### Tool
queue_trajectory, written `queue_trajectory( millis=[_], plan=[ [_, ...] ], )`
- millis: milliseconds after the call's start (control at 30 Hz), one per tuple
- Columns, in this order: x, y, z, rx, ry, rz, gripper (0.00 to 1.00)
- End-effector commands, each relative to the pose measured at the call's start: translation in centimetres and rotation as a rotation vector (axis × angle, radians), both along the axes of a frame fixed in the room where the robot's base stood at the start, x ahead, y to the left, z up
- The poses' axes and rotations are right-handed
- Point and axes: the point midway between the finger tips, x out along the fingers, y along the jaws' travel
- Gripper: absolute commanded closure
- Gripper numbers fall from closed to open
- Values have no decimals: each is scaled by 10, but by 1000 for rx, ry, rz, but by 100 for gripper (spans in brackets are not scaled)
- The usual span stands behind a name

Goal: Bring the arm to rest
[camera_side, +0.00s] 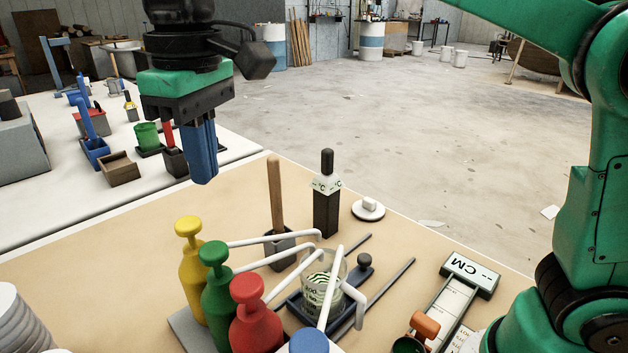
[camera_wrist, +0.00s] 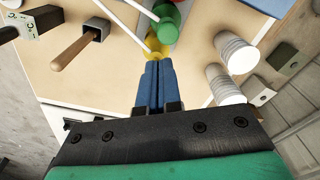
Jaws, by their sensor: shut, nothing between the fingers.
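My gripper (camera_side: 203,178) hangs from my arm at the upper left of the side view, over the tan table near its far left edge. Its blue fingers are shut together with nothing between them and point down. In the wrist view the gripper (camera_wrist: 160,68) shows from behind, its fingers side by side over the table. In the side view the fingers appear clear of the table and touch nothing that I can see.
Yellow (camera_side: 191,270), green (camera_side: 218,290) and red (camera_side: 254,318) pump bottles stand on the tan table (camera_side: 110,262), beside a glass beaker (camera_side: 318,280). A dark upright instrument (camera_side: 327,200) and a wooden handle (camera_side: 275,195) stand behind. White stacked cups (camera_wrist: 235,52) show in the wrist view.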

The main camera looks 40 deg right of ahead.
Motion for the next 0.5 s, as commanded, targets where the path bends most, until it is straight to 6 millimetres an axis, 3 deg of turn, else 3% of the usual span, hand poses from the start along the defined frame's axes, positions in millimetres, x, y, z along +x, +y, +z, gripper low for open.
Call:
queue_trajectory(
  millis=[233,400,500],
  plan=[
    [-1,-80,-35,90,-207,-200,100],
    [-19,-134,-76,130,-381,-344,100],
    [-31,-156,-100,139,-467,-408,100]
  ],
)
